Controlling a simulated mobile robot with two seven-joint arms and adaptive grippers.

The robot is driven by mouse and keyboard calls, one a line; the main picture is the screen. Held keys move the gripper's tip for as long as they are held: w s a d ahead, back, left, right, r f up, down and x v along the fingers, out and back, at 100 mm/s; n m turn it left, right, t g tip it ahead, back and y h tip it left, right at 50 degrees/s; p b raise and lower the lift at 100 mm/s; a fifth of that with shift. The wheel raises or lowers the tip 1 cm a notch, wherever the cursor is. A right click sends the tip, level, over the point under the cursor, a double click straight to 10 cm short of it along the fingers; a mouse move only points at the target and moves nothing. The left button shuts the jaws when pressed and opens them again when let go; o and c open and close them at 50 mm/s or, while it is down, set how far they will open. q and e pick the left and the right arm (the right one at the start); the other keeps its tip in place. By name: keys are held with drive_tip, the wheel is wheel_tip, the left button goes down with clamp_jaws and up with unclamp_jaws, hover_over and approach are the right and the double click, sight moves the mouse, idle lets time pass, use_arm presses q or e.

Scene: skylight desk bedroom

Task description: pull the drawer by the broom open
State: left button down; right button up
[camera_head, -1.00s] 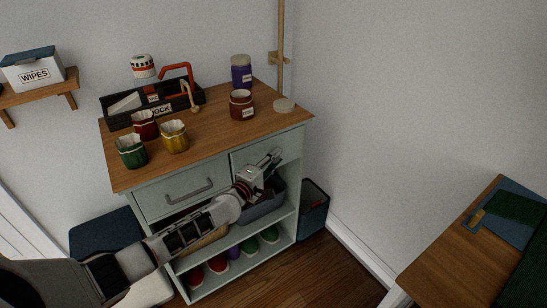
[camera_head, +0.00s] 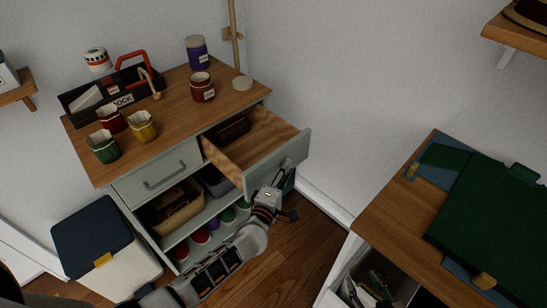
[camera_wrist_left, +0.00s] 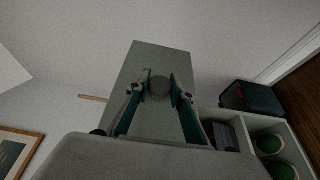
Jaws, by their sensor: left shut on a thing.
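The right-hand drawer (camera_head: 277,162) of the pale green cabinet, on the side of the broom, stands pulled well out. Its wooden inside shows, with a dark box-like thing (camera_head: 228,131) at the back. The broom's wooden pole (camera_head: 234,34) stands upright in a wall holder behind the cabinet. My left gripper (camera_head: 286,166) is at the drawer's front face, shut on its handle. In the left wrist view, the fingers (camera_wrist_left: 160,82) close around a round grey handle part (camera_wrist_left: 160,90) against the drawer front (camera_wrist_left: 155,58). My right gripper is not in view.
The left drawer (camera_head: 160,176) is shut. The cabinet top (camera_head: 178,112) holds cups, jars and a black caddy. Open shelves below hold a basket (camera_head: 172,210) and several round containers. A desk (camera_head: 390,204) stands at right, with floor between.

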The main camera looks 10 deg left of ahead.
use_arm(q)
drive_tip(key=shift+s+d, duration=0.85)
drive_tip(key=shift+d, duration=0.25)
drive_tip(key=c, duration=1.8)
unclamp_jaws()
drive_tip(key=shift+o, duration=0.2)
drive_tip(key=v, duration=1.2)
